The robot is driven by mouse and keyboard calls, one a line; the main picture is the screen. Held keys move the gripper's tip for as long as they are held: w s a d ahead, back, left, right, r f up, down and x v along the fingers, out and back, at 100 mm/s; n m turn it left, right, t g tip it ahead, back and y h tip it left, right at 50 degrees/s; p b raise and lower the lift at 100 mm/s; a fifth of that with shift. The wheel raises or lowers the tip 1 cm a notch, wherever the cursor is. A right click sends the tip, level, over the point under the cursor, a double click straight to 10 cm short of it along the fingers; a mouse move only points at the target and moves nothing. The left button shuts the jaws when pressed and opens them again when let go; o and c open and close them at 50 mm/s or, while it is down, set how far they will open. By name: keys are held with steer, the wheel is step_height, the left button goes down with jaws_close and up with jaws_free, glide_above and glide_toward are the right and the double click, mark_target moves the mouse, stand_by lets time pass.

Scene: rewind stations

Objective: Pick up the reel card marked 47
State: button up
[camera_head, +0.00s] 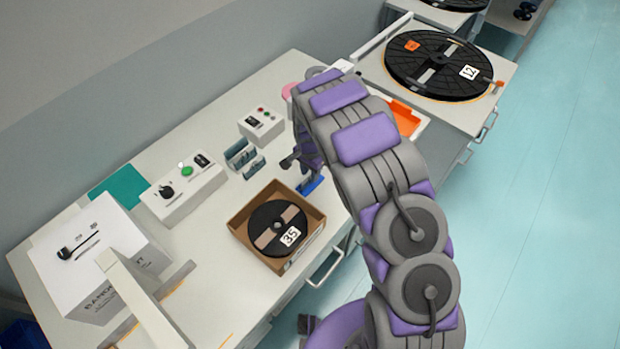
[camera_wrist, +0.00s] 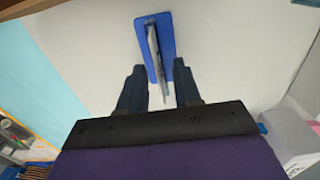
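A thin grey-white card (camera_wrist: 154,52) stands on edge in a blue holder (camera_wrist: 166,30) in the wrist view. I see it nearly edge-on, and no number on it is readable. My gripper (camera_wrist: 157,80) is open, with one dark finger on each side of the card's near end and gaps between fingers and card. In the head view the blue holder (camera_head: 312,185) shows at the bench's front edge, beside my gripper (camera_head: 291,160), which my arm partly hides. No marking 47 is readable in either view.
A cardboard tray (camera_head: 240,226) holds a black reel marked 35 (camera_head: 274,229) left of the holder. Teal racks (camera_head: 243,158), button boxes (camera_head: 262,126) and a white carton (camera_head: 97,262) stand on the bench. A large reel marked 12 (camera_head: 440,62) lies at the back right. Floor at right is clear.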

jaws_close()
stand_by(0.4)
steer(key=shift+r, duration=0.15)
